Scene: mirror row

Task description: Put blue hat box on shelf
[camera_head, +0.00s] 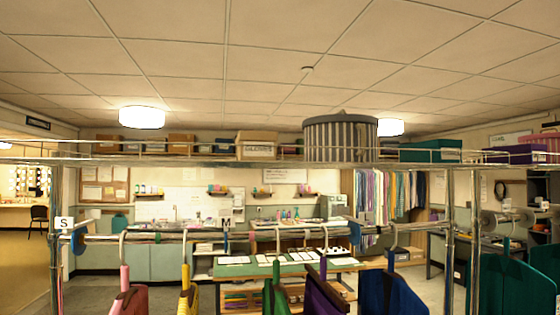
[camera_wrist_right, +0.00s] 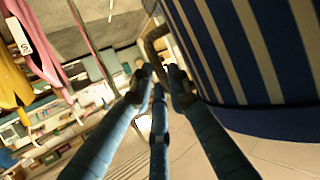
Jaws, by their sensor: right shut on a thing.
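The blue hat box (camera_head: 340,141) is a round, striped drum with a dark lid, at shelf height right of centre in the head view. It looks greyish there. In the right wrist view its blue and cream striped side (camera_wrist_right: 240,50) fills the upper right, with a dark blue band along one end. My right gripper (camera_wrist_right: 160,80) is shut beside the box, with a brown loop at its fingertips. The shelf (camera_head: 210,160) is a long rack with a thin front rail. I cannot tell whether the box rests on it. My left gripper is in neither view.
Several boxes stand on the shelf, including a tan box (camera_head: 256,145) left of the hat box and a green box (camera_head: 431,150) right of it. A purple box (camera_head: 514,154) is farther right. Garments hang from a rail (camera_head: 200,237) below. The ceiling is above.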

